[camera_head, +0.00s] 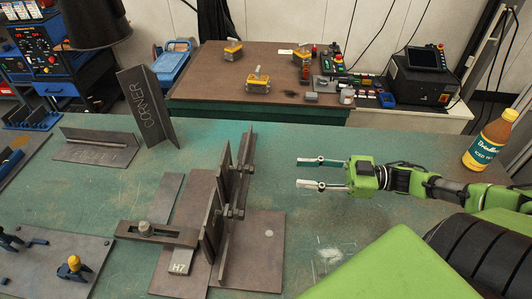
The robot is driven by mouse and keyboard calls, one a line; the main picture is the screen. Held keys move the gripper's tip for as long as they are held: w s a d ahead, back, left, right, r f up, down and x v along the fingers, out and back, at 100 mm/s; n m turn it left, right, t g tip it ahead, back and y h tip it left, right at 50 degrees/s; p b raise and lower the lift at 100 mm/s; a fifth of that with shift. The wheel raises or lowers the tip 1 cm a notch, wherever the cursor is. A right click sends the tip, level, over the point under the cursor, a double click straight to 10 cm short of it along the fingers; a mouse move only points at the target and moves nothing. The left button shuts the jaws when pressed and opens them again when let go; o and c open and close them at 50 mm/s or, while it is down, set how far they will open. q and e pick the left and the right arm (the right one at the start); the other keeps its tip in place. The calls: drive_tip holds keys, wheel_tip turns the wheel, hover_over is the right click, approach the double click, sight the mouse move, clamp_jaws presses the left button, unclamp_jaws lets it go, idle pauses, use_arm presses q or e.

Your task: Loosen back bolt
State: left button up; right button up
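A dark steel fixture (220,240) stands on the green table, with upright plates on a flat base marked H7. Bolts stick out from the right side of the upright plates. The back bolt (240,183) sits behind the front bolt (236,212); both are small here, and I cannot tell how tight they are. My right gripper (300,173) comes in from the right, with its two fingers apart and nothing between them. It points left toward the upright plates, with a clear gap to the bolts. My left gripper is not in view.
A juice bottle (487,140) stands at the right table edge. A plate marked CORNER (148,107) stands at the back left, beside another bracket (97,146). A clamp bar (155,234) lies at the fixture's left. The table is clear between my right gripper and the fixture.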

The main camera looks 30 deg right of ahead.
sight(255, 170)
drive_tip(key=p+x, duration=0.1)
drive_tip(key=x, duration=1.3)
drive_tip(key=shift+r, duration=0.1)
drive_tip(key=shift+s, duration=0.1)
clamp_jaws()
